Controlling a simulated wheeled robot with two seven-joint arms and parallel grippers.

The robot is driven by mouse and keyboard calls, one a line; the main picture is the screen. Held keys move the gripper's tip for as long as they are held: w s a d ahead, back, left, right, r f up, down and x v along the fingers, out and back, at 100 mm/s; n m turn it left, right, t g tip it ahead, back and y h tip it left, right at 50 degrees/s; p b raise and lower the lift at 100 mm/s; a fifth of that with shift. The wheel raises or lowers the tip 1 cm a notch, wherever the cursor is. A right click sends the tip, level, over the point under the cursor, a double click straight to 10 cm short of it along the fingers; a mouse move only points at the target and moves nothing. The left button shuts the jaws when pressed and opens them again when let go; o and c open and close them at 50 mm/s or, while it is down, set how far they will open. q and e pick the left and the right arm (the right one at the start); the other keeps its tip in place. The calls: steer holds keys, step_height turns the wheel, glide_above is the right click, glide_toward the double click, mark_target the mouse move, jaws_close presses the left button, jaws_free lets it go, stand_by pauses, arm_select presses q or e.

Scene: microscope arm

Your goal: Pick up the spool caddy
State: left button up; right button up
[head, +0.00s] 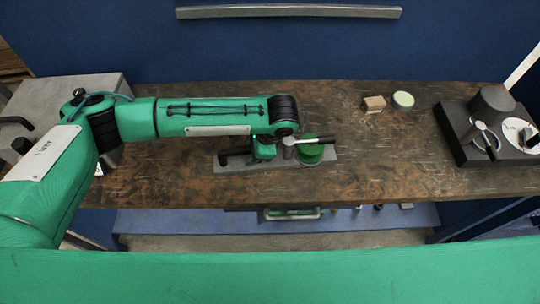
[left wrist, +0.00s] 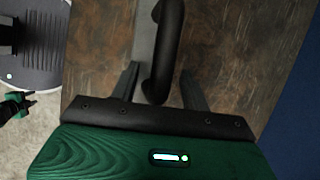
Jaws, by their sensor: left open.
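The spool caddy is a grey flat base (head: 232,167) on the wooden workbench, with a dark handle (head: 238,152) at its left and a green spool (head: 310,152) at its right. My left gripper (head: 264,150) is over the caddy's middle, pointing down; its fingertips are hidden in the head view. In the left wrist view, the curved black handle (left wrist: 166,50) runs between the two fingers of the open left gripper (left wrist: 160,72). A gap shows on both sides of the handle. I cannot tell how deep the fingers reach. My right gripper is not in view.
A small tan block (head: 374,104) and a pale green round item (head: 403,100) lie at the back right of the workbench (head: 400,165). The bench between is clear.

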arm_select(q)
jaws_close()
steer(key=shift+d, duration=0.1)
stand_by(1.3)
